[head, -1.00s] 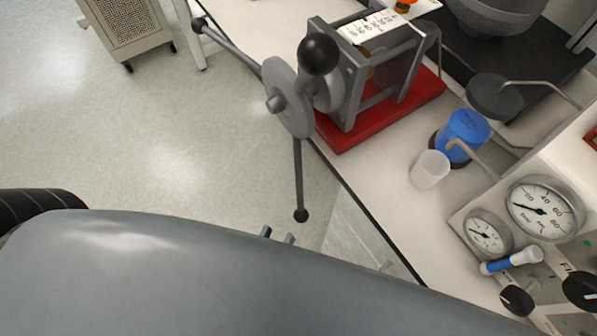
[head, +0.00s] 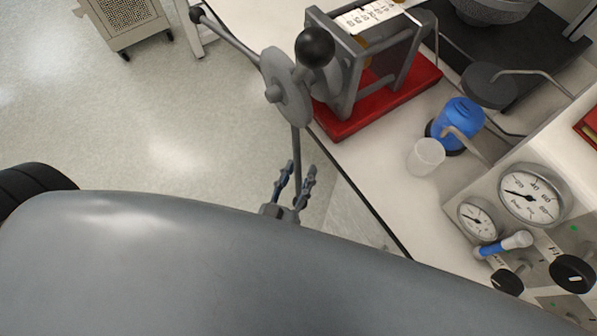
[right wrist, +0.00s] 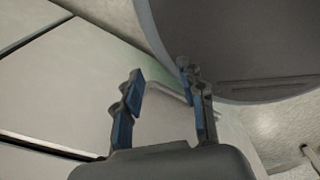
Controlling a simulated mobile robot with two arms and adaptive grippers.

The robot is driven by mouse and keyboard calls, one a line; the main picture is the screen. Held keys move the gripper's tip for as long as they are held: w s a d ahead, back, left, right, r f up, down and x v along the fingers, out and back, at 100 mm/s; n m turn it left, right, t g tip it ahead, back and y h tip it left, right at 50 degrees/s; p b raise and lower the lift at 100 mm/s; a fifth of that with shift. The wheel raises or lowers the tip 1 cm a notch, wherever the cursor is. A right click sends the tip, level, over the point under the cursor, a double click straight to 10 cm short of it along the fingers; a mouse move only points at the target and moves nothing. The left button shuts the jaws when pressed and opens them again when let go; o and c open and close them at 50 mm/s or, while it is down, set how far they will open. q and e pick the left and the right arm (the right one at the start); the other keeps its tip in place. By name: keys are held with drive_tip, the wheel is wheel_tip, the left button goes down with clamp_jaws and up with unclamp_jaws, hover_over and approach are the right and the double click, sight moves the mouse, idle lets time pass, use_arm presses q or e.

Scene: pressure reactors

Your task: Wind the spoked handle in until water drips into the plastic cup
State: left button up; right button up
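The spoked handle (head: 284,92) is a grey hub with several spokes ending in dark ball knobs, on the front of a grey press frame (head: 347,75). One knob points up toward the camera, one far left, and one spoke hangs down. My left gripper (head: 300,166) is open, with its fingers on either side of the hanging spoke; that spoke's end knob is not clearly visible. The translucent plastic cup (head: 426,156) stands upright on the bench beside a blue cylinder (head: 460,117); no drops are visible. My right gripper (right wrist: 160,75) is open and empty in the right wrist view.
The press stands on a red base (head: 345,124) at the bench edge. A panel with gauges (head: 531,194) and dark knobs is at the lower right. A beige cabinet (head: 127,18) stands far left. Open floor lies left of the bench.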

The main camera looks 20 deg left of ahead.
use_arm(q)
drive_tip(key=shift+c, duration=0.2)
drive_tip(key=c, duration=0.7)
clamp_jaws()
use_arm(e)
drive_tip(key=shift+s+d, duration=0.15)
drive_tip(key=shift+d, duration=0.25)
use_arm(q)
drive_tip(key=shift+w+a+f, duration=0.1)
drive_tip(key=shift+f, duration=0.05)
drive_tip(key=w+a+f+m+t+h+b, duration=0.1)
drive_tip(key=w+a+m+t+b, duration=0.1)
drive_tip(key=w+a+m, duration=0.3)
drive_tip(key=shift+a+f+t+b, duration=0.3)
drive_tip(key=shift+a+f+b, duration=0.1)
drive_tip(key=shift+a+b, duration=0.3)
use_arm(e)
wheel_tip(320, 180, down, 3)
drive_tip(key=shift+f, duration=0.2)
